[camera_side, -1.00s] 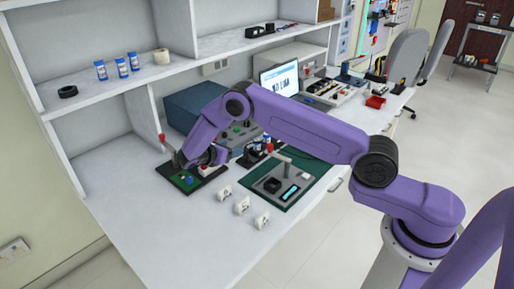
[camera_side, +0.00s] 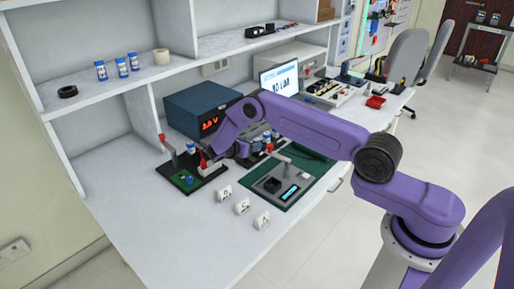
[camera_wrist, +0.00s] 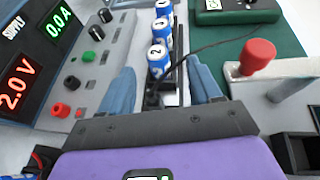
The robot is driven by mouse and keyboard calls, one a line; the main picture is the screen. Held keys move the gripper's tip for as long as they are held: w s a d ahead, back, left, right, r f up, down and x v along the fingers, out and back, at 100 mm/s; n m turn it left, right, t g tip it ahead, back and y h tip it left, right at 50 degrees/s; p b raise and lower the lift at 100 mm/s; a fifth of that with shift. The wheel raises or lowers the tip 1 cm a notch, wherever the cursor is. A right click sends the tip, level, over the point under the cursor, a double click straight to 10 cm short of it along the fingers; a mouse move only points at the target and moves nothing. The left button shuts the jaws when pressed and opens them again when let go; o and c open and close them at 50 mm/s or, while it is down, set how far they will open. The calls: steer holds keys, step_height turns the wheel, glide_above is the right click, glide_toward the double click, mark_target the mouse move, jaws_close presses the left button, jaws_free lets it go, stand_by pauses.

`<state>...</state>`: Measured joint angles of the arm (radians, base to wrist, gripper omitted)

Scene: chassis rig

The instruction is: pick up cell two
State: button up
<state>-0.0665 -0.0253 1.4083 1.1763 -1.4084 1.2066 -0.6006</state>
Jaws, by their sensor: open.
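In the wrist view a short row of blue-and-white cells stands in a dark rack (camera_wrist: 176,82). The nearest cell (camera_wrist: 157,62) has a 2 on its top; the cells behind it (camera_wrist: 161,32) have marks I cannot read surely. My gripper (camera_wrist: 160,72) is open, one blue finger on each side of the row. The nearest cell appears between the fingertips, with gaps on both sides. In the side view my gripper (camera_side: 240,150) is low at the rack, which is mostly hidden. Another blue-and-white cell (camera_side: 191,147) stands on the dark board (camera_side: 192,180) to the left.
The power supply (camera_wrist: 50,60) is close left of my gripper, reading 2.0 V. A dark cable crosses by the rack. White labelled blocks (camera_side: 241,207) stand at the bench front.

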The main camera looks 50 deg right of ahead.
mark_target(255, 141)
steer(key=shift+x, duration=2.55)
steer(key=shift+w, duration=0.1)
steer(key=shift+a, duration=0.1)
jaws_close()
